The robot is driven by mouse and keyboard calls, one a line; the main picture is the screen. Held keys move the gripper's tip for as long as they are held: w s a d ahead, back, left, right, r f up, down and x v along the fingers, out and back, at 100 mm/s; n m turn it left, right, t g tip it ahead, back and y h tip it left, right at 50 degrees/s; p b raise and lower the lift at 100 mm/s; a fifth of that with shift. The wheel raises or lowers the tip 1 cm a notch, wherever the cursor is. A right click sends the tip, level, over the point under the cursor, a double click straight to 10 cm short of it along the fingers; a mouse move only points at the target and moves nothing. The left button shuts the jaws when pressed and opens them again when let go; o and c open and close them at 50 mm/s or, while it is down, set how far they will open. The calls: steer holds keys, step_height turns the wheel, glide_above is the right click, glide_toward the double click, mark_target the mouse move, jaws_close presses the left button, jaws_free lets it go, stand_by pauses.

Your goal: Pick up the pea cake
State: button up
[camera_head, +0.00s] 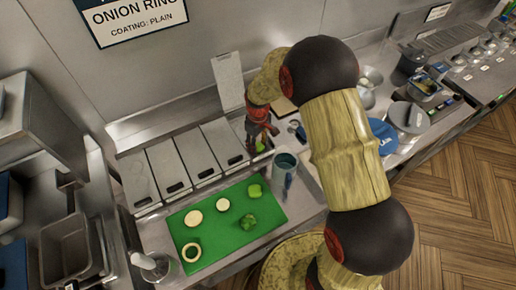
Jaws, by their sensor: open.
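My gripper (262,137) points down at the end of my arm, with its fingers apart. It is over the open bin at the right end of the row of steel bins. A small green piece (260,147), which may be the pea cake, shows just below the fingertips. It is partly hidden by them, and I cannot tell whether they touch it. Two other green pieces lie on the green board: a smooth one (255,191) and a rough, leafy-looking one (248,221).
The green board (225,246) also bears two pale discs and a pale ring (191,252). Closed bins (168,168) lie left. My arm hides some counter.

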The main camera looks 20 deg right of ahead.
steer(key=shift+c, duration=0.7)
steer(key=c, duration=0.4)
steer(key=shift+o, duration=0.2)
